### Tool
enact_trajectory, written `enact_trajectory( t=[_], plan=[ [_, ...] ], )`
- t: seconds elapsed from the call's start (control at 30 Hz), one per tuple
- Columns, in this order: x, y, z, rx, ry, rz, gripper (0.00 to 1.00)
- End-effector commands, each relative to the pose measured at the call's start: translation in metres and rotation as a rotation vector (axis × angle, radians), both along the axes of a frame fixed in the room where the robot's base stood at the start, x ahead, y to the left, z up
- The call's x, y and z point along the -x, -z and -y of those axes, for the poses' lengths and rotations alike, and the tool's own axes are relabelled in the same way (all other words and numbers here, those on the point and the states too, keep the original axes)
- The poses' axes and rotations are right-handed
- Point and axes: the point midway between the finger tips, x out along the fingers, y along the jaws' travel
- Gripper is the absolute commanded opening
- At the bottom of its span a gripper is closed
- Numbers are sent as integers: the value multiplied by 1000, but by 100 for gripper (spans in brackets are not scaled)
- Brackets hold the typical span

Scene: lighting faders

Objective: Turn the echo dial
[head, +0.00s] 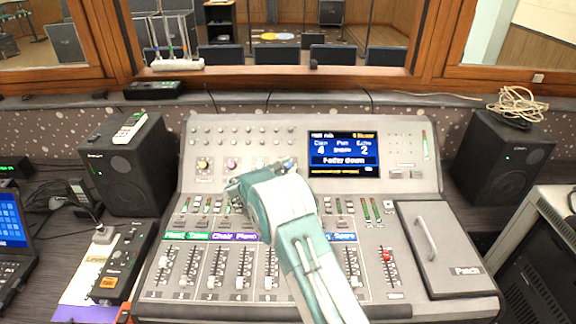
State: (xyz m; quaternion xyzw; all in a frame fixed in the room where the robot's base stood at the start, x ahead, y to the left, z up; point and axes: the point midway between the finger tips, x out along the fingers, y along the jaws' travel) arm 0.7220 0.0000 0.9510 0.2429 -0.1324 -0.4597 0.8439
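A grey mixing console (250,145) fills the middle of the head view. A row of round dials runs across its upper panel: a yellow-capped dial (203,164), a pink-capped dial (232,164), and more to the right, partly covered by my arm. The labels are too small to read, so I cannot tell which is the echo dial. My gripper (238,188) is over the console just below the pink-capped dial. The wrist hides its fingers, and I cannot tell whether they are open or touch anything.
The console has a lit screen (343,154), several faders (216,265) and a red fader (387,255). A handled patch cover (435,250) lies at the right. Black speakers stand left (128,165) and right (503,155). A laptop (12,238) is at far left.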

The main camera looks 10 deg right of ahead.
Motion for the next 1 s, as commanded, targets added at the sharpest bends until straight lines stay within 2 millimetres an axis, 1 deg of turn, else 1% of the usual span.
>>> enact_trajectory(
  t=[0.2,0.6,0.93,0.97,1.0],
  plan=[
    [-1,-1,2,-21,25,9,0],
    [-1,-1,4,-170,199,39,0],
    [-1,-1,6,-176,206,39,0],
    [-1,-1,6,-177,207,38,49],
    [-1,-1,6,-177,207,38,66]
  ],
)
